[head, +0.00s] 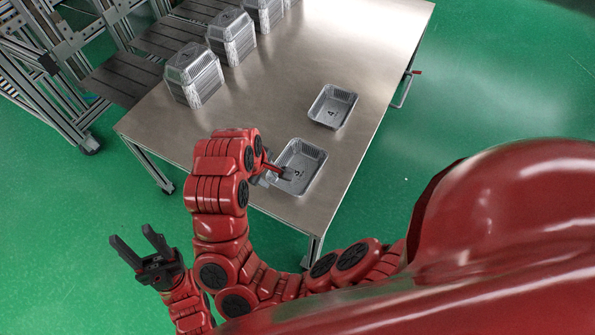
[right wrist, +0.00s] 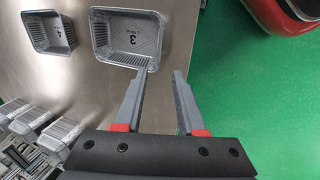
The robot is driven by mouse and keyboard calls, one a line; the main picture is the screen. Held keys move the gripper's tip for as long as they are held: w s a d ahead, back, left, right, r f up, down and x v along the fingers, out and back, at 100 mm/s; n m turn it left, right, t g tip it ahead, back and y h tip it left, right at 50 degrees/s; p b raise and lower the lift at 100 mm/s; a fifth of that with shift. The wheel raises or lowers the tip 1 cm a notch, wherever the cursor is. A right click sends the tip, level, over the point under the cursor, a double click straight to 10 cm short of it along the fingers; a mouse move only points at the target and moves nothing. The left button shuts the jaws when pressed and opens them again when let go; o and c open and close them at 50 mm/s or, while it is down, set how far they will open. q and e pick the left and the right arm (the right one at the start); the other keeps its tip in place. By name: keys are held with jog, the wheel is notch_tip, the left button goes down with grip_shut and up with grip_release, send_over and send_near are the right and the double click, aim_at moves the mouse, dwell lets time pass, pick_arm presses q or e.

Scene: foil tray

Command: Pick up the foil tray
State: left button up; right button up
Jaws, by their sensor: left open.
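An empty foil tray marked 3 (head: 310,153) sits near the table's front corner in the head view. It also shows at the top of the right wrist view (right wrist: 112,33). A second foil tray marked 4 (head: 331,105) lies further back, also in the right wrist view (right wrist: 48,24). My right gripper (head: 275,172) is at the left side of tray 3. In the right wrist view its fingers (right wrist: 165,72) are apart, one tip at the tray's corner and the other outside it; contact cannot be told. My left gripper (head: 139,243) is open and empty over the floor.
Stacks of foil trays (head: 194,73) stand along the left side of the metal table (head: 290,60). A metal frame with dark slats (head: 125,75) adjoins that side. The tabletop between the stacks and the loose trays is clear. Green floor surrounds the table.

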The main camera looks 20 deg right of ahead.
jog(key=b+x, duration=0.4)
jog(key=x, duration=0.7)
jog(key=shift+s+d+b, duration=0.1)
jog(key=shift+s+b, duration=0.05)
jog(key=shift+b, duration=0.15)
jog(key=x, duration=0.1)
jog(key=b+x, duration=0.1)
jog(key=x, duration=0.3)
jog(key=shift+d+f, duration=0.15)
jog(key=shift+d, duration=0.2)
jog(key=shift+w+f, duration=0.25)
jog(key=shift+f, duration=0.05)
jog(key=shift+c, duration=0.3)
grip_shut()
